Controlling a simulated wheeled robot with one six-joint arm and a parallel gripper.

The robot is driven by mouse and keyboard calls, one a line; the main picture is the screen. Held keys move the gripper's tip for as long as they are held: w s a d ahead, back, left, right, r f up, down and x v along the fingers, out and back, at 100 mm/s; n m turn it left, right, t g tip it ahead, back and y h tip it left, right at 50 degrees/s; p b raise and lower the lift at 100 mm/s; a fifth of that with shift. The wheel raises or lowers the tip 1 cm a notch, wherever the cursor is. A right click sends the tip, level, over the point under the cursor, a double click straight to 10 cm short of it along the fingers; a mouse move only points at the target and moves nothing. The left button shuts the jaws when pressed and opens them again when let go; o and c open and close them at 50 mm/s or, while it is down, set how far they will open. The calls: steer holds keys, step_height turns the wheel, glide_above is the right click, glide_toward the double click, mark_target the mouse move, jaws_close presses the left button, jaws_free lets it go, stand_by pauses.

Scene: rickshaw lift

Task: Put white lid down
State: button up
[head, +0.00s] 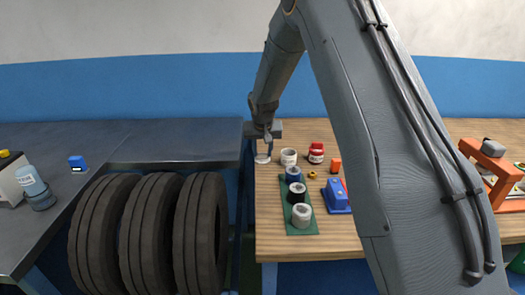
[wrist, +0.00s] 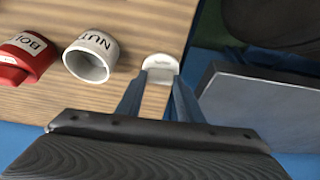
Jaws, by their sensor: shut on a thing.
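The white lid (wrist: 161,62) is between the fingertips of my gripper (wrist: 158,82) in the wrist view. My gripper (head: 263,146) is shut on it. In the head view the white lid (head: 262,158) shows at the left edge of the wooden table (head: 275,230). I cannot tell whether it touches the tabletop. An open white jar (wrist: 91,56) with a label starting "NUT" stands to the left in the wrist view. It also shows in the head view (head: 288,158), just right of the lid.
A red jar (head: 316,153) stands right of the white jar. A green mat (head: 292,226) with several cups and a blue device (head: 336,196) are nearer. Tyres (head: 200,235) stand left of the table, beside a dark workbench (head: 100,145). An orange frame (head: 485,160) is far right.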

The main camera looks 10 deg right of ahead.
steer(key=o, duration=1)
steer(key=shift+f, duration=0.1)
steer(key=shift+o, duration=0.2)
steer(key=shift+r, duration=0.4)
steer(key=b+v, duration=0.2)
steer(key=v, duration=0.9)
steer(key=shift+s+r+b, duration=0.15)
steer(key=shift+r+b, duration=0.1)
steer(key=shift+b, duration=0.05)
steer(key=shift+a, duration=0.1)
